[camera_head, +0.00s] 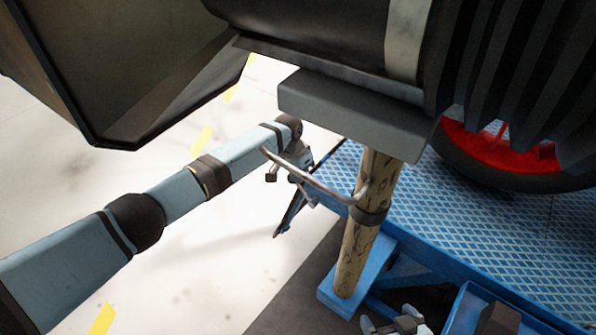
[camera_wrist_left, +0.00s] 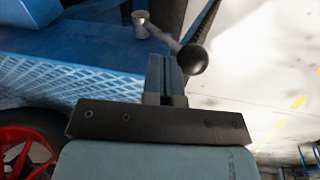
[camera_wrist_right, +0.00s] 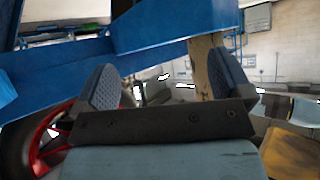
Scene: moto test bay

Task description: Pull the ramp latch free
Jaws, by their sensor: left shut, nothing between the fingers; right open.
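A metal lever with a black ball knob (camera_wrist_left: 193,59), which looks like the ramp latch, sticks out from the edge of the blue platform (camera_wrist_left: 95,50) in the left wrist view. My left gripper (camera_wrist_left: 166,76) is shut and empty, its fingertips close beside the knob; I cannot tell if they touch it. In the head view my left gripper (camera_head: 291,177) is behind a curved metal bar, and the knob cannot be made out. My right gripper (camera_head: 397,325) is open and empty at the bottom edge; its spread fingers also show in the right wrist view (camera_wrist_right: 160,80).
A wooden post (camera_head: 355,248) with a curved metal bar (camera_head: 312,183) stands on the blue frame under a grey block (camera_head: 350,112). A red wheel (camera_head: 500,150) rests on the patterned blue deck (camera_head: 500,240). Pale floor (camera_head: 200,265) is open at left.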

